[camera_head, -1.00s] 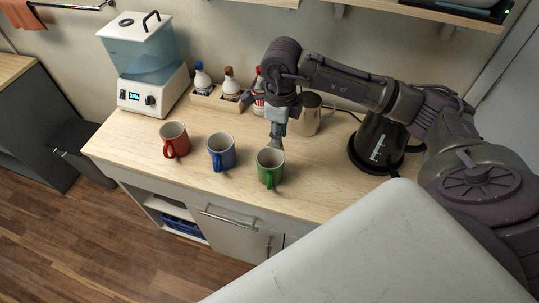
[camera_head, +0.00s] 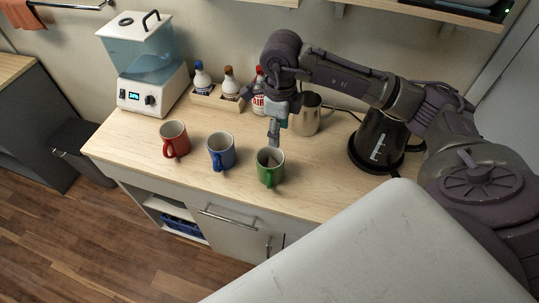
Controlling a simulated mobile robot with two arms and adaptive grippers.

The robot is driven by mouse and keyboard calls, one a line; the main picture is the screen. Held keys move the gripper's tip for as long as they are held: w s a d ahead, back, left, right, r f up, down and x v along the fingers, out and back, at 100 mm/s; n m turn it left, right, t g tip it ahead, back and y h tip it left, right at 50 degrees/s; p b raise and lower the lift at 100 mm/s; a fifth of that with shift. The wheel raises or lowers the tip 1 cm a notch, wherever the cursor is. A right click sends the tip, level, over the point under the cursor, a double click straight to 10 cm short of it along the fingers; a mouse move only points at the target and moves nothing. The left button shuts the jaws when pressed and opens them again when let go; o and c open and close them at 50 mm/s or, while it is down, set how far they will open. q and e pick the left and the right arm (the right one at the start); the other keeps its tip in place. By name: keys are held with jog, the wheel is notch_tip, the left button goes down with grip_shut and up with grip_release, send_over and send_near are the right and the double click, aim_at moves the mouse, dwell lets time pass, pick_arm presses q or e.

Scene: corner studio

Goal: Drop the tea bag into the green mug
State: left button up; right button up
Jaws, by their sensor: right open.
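The green mug (camera_head: 270,175) stands upright at the right end of a row of three mugs near the counter's front edge. My right gripper (camera_head: 274,142) points down just above and behind the mug's far rim. It is open, though the gap between its fingers is hard to see from here. A small pale tan patch shows inside the green mug; I cannot tell whether it is the tea bag. No tea bag can be made out clearly elsewhere. My left gripper is not in view.
A blue mug (camera_head: 221,158) and a red mug (camera_head: 174,143) stand to the left. Behind are bottles (camera_head: 230,82), a metal pitcher (camera_head: 307,118), a black kettle (camera_head: 377,140) and a white appliance with a blue tank (camera_head: 150,92). The counter (camera_head: 125,137) is clear at front left.

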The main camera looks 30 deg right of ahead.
notch_tip(320, 180, up, 10)
jog(key=shift+r, duration=0.15)
dwell(0.6)
